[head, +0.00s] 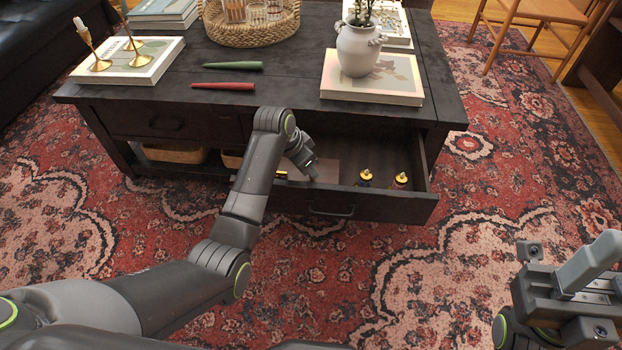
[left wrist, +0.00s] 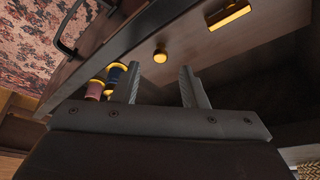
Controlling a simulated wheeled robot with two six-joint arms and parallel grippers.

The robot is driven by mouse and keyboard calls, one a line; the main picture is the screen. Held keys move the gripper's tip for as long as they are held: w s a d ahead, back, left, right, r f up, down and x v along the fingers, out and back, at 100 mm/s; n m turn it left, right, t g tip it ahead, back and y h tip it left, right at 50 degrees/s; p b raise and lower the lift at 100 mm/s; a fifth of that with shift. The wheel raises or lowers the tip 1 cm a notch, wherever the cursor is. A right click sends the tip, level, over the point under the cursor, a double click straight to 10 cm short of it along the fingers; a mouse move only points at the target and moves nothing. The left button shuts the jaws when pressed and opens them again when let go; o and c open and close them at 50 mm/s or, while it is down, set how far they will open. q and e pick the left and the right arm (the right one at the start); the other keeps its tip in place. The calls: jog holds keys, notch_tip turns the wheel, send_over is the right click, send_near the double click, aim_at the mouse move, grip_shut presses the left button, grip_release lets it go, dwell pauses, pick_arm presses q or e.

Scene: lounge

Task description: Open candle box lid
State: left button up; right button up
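The candle box's brown lid (head: 325,171) lies inside the open drawer, partly hidden by my left gripper in the head view. In the left wrist view the brown lid (left wrist: 265,35) carries a round gold knob (left wrist: 160,56) and a gold bar (left wrist: 229,14). My left gripper (left wrist: 160,82) is open and empty, its two fingers pointing toward the lid, with the knob ahead between the fingertips. In the head view my left gripper (head: 312,172) reaches down into the drawer. My right gripper (head: 585,290) is off at the right, away from the table; its opening is unclear.
The drawer front (head: 375,207) sticks out from the dark table (head: 290,90). Above are green (head: 232,66) and red (head: 224,86) tapers, a book (head: 372,85) and a vase (head: 358,48).

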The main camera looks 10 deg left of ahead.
pick_arm(q)
jog(key=shift+b+x, duration=0.9)
jog(key=shift+x, duration=1.45)
